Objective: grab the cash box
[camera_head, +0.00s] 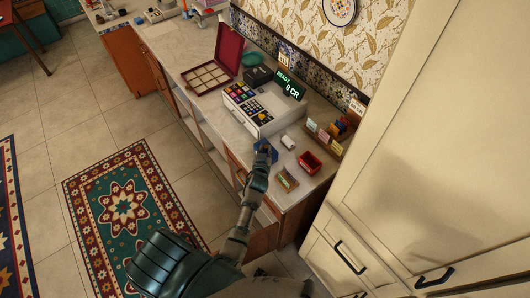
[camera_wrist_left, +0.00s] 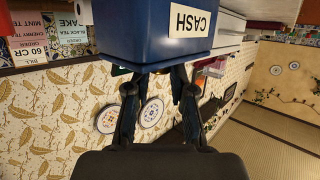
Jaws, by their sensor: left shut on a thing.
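The cash box is blue with a white "CASH" label and fills the top middle of the left wrist view (camera_wrist_left: 140,30), where the picture is upside down. In the head view only a small blue part of the cash box (camera_head: 262,143) shows at the counter's front, just beyond my left gripper (camera_head: 263,151), which partly hides it. My left gripper (camera_wrist_left: 158,78) is shut on the cash box, its two fingers meeting the box's near side. I cannot tell whether the box touches the counter. My right gripper is not in view.
A white cash register (camera_head: 256,108) stands behind the box. A red tray (camera_head: 310,163), a small tray of packets (camera_head: 288,180) and a card rack (camera_head: 325,136) are to the right. An open dark red case (camera_head: 215,65) lies left. A tall cream cabinet (camera_head: 440,130) bounds the right.

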